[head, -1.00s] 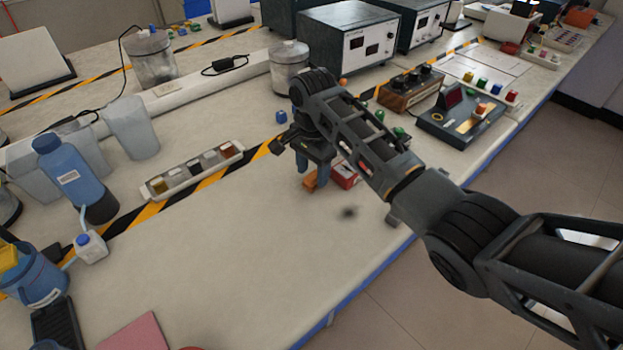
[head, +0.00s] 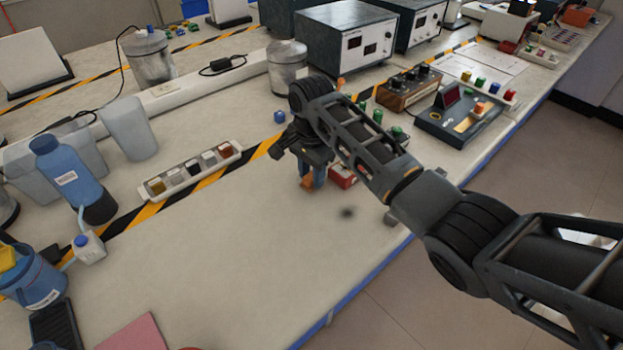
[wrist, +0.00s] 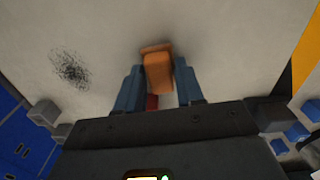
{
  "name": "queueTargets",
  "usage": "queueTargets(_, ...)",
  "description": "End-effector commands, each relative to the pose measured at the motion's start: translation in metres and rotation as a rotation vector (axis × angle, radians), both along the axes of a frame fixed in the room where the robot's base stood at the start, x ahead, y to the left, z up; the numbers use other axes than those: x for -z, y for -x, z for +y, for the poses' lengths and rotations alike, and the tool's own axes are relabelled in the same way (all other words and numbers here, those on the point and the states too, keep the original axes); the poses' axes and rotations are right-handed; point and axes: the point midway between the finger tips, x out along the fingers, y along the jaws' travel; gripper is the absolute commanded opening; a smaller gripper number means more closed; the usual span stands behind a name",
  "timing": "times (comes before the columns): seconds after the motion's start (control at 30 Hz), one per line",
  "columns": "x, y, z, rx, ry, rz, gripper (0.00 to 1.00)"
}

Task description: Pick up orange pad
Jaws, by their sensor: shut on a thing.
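The orange pad (wrist: 157,72) shows between the two blue fingers of my gripper (wrist: 158,85) in the wrist view. In the head view the orange pad (head: 308,183) is a small patch at the fingertips of my gripper (head: 311,180), beside a red and white box (head: 343,176). My gripper is shut on the pad, with a finger on each side of it. The pad is at or close to the bench top (head: 240,260); I cannot tell whether it touches. Part of the pad is hidden by the fingers.
The red and white box stands close to the right of my gripper. A tray of small samples (head: 192,172) lies to the left, along a yellow and black stripe. A control box with a red display (head: 460,118) is to the right. The bench in front is clear.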

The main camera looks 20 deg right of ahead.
Motion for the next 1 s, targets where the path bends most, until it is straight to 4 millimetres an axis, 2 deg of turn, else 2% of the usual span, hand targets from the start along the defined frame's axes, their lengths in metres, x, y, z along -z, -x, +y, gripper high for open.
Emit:
queueTargets(0.27,-0.006,-0.001,0.000,-0.001,0.000,-0.002,0.08)
queueTargets(0.37,-0.015,-0.001,0.000,0.000,0.000,-0.002,0.08)
queueTargets(0.5,-0.039,-0.001,0.001,-0.002,-0.002,-0.005,0.08)
queueTargets(0.73,-0.070,0.033,-0.039,0.004,-0.003,-0.004,0.08)
queueTargets(0.83,-0.091,0.049,-0.058,0.005,-0.002,-0.001,0.08)
queueTargets(1.0,-0.103,0.062,-0.073,0.002,-0.001,0.001,0.08)
